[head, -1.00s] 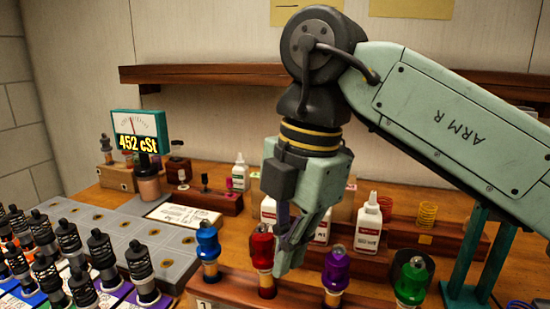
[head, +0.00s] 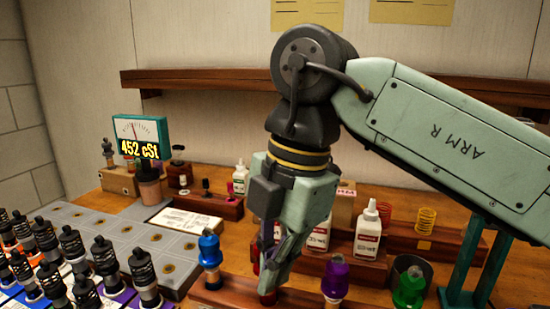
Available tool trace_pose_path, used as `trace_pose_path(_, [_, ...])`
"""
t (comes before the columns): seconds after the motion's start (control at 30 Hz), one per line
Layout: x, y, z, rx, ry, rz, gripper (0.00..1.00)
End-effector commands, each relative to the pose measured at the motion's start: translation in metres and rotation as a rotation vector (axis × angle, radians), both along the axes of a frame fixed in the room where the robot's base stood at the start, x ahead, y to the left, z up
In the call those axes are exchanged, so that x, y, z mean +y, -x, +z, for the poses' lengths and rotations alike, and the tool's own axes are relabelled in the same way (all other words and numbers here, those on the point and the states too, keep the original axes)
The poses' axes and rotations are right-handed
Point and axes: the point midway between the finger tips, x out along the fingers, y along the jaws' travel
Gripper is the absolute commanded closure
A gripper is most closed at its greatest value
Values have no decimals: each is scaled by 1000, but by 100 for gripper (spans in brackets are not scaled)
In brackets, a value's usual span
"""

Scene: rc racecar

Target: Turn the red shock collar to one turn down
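The red shock stands in a wooden rack (head: 235,293) at the front, between a blue shock (head: 209,250) and a purple shock (head: 335,278). My gripper (head: 272,268) points down right at the red shock and covers most of it. Only its red base (head: 268,298) and a sliver of red at the left of the fingers show. The collar is hidden, and I cannot tell whether the fingers are closed on it or only in front of it.
A green shock (head: 409,288) stands at the right of the rack. White bottles (head: 368,233) stand behind. Several black-sprung shocks (head: 105,258) fill the left front. A meter (head: 139,136) reads 452 cSt. A grey tiled mat (head: 120,232) lies mid-left.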

Motion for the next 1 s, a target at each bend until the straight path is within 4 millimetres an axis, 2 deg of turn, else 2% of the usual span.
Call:
trace_pose_path(0.03, [-5,-1,5,-26,43,-40,100])
trace_pose_path(0.57, [-7,7,10,-25,43,-41,100])
trace_pose_path(1.0, [-6,0,59,-22,45,-41,100])
